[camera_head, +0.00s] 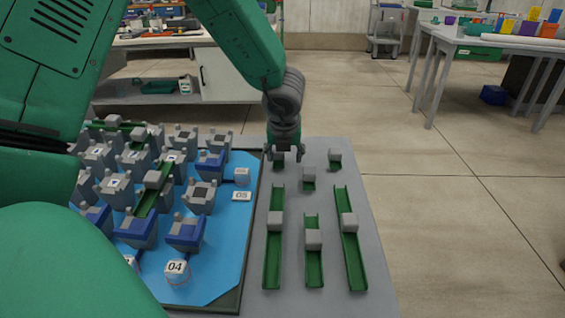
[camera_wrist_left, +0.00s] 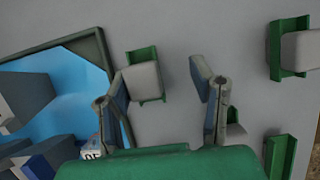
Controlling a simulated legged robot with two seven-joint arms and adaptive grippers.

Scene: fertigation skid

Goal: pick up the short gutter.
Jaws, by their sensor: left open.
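Several green gutters with grey blocks on them lie on the grey table. A short gutter (camera_wrist_left: 146,54) with a grey block (camera_wrist_left: 142,78) lies between the fingers of my left gripper (camera_wrist_left: 160,88) in the wrist view, below them and nearer the left finger. In the head view my left gripper (camera_head: 286,155) points down over this gutter and mostly hides it. The gripper is open and empty. Two other short gutters (camera_head: 309,186) (camera_head: 335,166) lie to its right. My right gripper is not in view.
Longer gutters (camera_head: 271,270) (camera_head: 354,265) lie nearer on the table. A blue panel (camera_head: 225,250) with a dark rim and several grey and blue holders sits just left. In the wrist view another short gutter (camera_wrist_left: 274,50) is at upper right. Floor (camera_head: 470,240) is clear at right.

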